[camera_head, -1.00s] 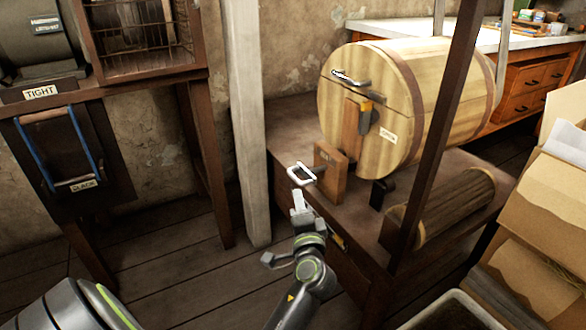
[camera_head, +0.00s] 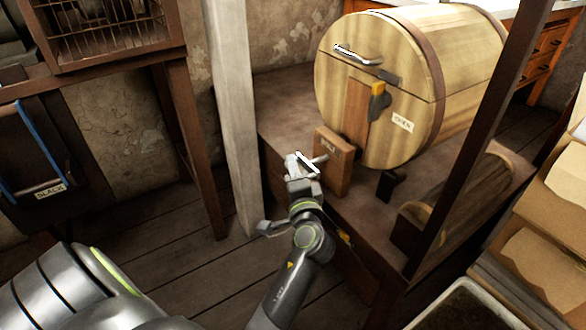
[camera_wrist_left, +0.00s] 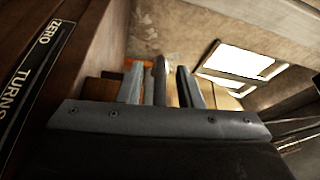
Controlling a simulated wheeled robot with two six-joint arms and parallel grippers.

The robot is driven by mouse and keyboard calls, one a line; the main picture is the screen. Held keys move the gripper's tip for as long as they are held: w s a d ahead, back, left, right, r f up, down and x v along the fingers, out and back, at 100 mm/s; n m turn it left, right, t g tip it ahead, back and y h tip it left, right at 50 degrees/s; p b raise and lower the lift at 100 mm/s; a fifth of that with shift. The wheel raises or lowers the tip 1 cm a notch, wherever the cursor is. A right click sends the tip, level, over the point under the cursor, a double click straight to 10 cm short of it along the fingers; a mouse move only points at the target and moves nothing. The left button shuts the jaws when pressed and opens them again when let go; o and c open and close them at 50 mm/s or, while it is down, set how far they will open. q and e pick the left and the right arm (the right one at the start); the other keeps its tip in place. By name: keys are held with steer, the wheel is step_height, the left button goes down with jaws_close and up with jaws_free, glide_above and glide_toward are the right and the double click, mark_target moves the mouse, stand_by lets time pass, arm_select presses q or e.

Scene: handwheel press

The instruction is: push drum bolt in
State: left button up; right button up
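The drum bolt (camera_head: 318,158) is a short metal rod with a loop handle at its left end. It sticks out of the left side of a small labelled wooden block (camera_head: 333,162) in front of the wooden drum (camera_head: 385,85). My left gripper (camera_head: 302,165) is at the handle end of the bolt and partly hides it. In the left wrist view my two fingers (camera_wrist_left: 160,88) stand apart, with a grey upright piece between them, apparently part of the bolt handle. Gaps show beside it. My right gripper is not in view.
The drum has a metal handle (camera_head: 357,55), a yellow-and-grey latch (camera_head: 378,100) and an OPEN label (camera_head: 402,122). A pale post (camera_head: 232,110) stands left of the bench (camera_head: 285,115). A dark post (camera_head: 480,140) and cardboard boxes (camera_head: 545,220) are at right.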

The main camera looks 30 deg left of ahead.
mark_target(307, 168)
arm_select(q)
steer(key=shift+c, duration=0.2)
jaws_close()
steer(key=w, duration=0.1)
steer(key=w+d+b, duration=0.1)
steer(key=w, duration=0.1)
steer(key=shift+w+d, duration=0.15)
steer(key=shift+d, duration=0.05)
steer(key=shift+w+d, duration=0.1)
steer(key=shift+w, duration=0.15)
steer(key=shift+r, duration=0.1)
